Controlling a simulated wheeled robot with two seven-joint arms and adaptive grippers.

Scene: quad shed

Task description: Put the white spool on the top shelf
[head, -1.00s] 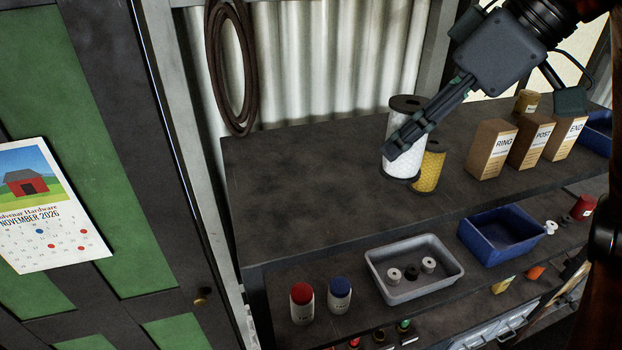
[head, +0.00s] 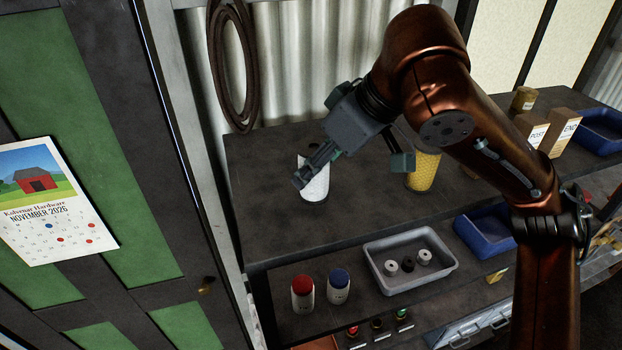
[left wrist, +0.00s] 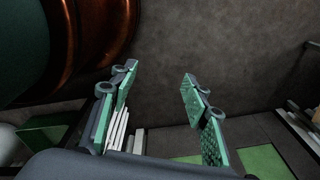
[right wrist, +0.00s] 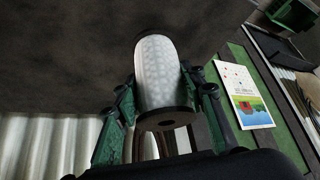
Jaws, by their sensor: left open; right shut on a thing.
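The white spool (head: 314,187), with dark end discs, is upright over the left part of the top shelf (head: 262,180). I cannot tell whether its base touches the shelf. My right gripper (head: 318,165) is shut on it and partly hides its top. In the right wrist view the white spool (right wrist: 157,75) sits between the two fingers of the right gripper (right wrist: 165,95). My left gripper (left wrist: 157,85) shows only in the left wrist view, open and empty.
A yellow spool (head: 424,172) stands to the right on the top shelf, close to my right arm. Boxes (head: 561,133) and a blue bin (head: 603,130) are further right. The shelf's left end is clear.

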